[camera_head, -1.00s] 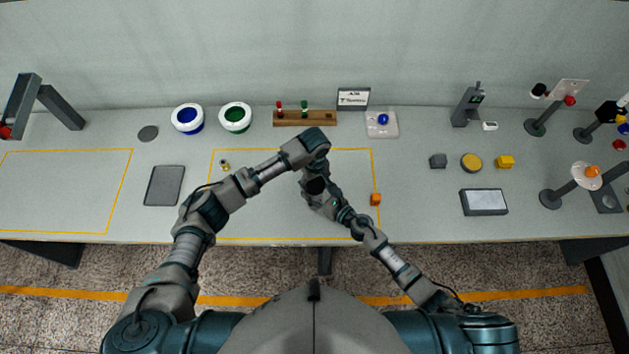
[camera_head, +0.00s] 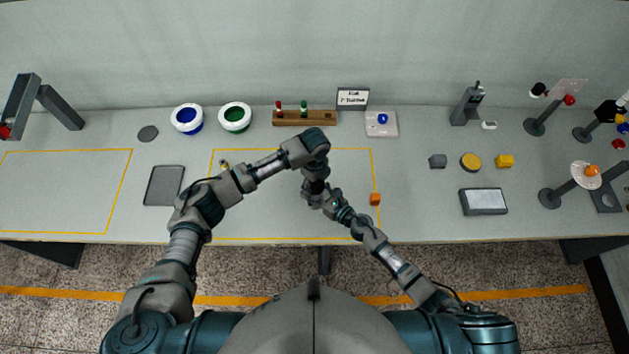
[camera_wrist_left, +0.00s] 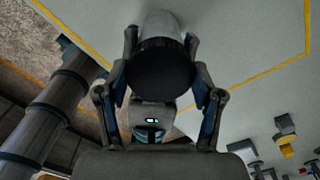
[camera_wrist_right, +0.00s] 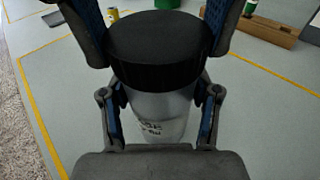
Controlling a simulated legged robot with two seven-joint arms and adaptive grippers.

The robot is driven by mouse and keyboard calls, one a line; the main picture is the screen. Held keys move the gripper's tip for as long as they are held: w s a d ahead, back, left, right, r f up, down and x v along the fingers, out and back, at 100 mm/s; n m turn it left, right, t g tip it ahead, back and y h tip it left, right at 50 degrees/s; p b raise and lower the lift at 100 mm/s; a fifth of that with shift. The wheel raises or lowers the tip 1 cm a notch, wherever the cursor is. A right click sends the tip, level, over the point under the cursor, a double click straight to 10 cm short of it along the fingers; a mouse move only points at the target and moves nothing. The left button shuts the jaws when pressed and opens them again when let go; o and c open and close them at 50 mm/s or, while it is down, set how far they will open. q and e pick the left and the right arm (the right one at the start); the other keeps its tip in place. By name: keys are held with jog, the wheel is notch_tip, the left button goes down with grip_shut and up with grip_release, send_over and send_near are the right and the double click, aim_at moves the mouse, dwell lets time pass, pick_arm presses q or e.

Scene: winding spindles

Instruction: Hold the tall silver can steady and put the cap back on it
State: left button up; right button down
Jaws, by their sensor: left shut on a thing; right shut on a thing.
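The silver can (camera_wrist_right: 155,115) stands in the right wrist view with the round black cap (camera_wrist_right: 158,50) directly over its top. My right gripper (camera_wrist_right: 160,108) is shut on the can, with a finger on each side below the cap. My left gripper (camera_wrist_left: 160,50) is shut on the cap (camera_wrist_left: 160,68) from above. Part of the can (camera_wrist_left: 160,24) shows beyond the cap in the left wrist view. Cap and can look in line and touching; I cannot tell how fully the cap is seated. In the head view my arms hide both.
A dark grey tray (camera_head: 164,186) lies left of my left arm.

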pick_arm(q)
jog(key=shift+w+a+m, duration=0.1)
jog(key=shift+m, duration=0.6)
pick_arm(e)
jog(key=shift+f, duration=0.1)
pick_arm(q)
jog(key=o, duration=1.4)
jog(key=shift+c, duration=0.2)
notch_tip(320, 180, up, 12)
jog(key=shift+f, duration=0.1)
jog(key=shift+w, duration=0.1)
pick_arm(e)
jog(key=shift+c, duration=0.9)
grip_release()
jog(key=shift+d, duration=0.15)
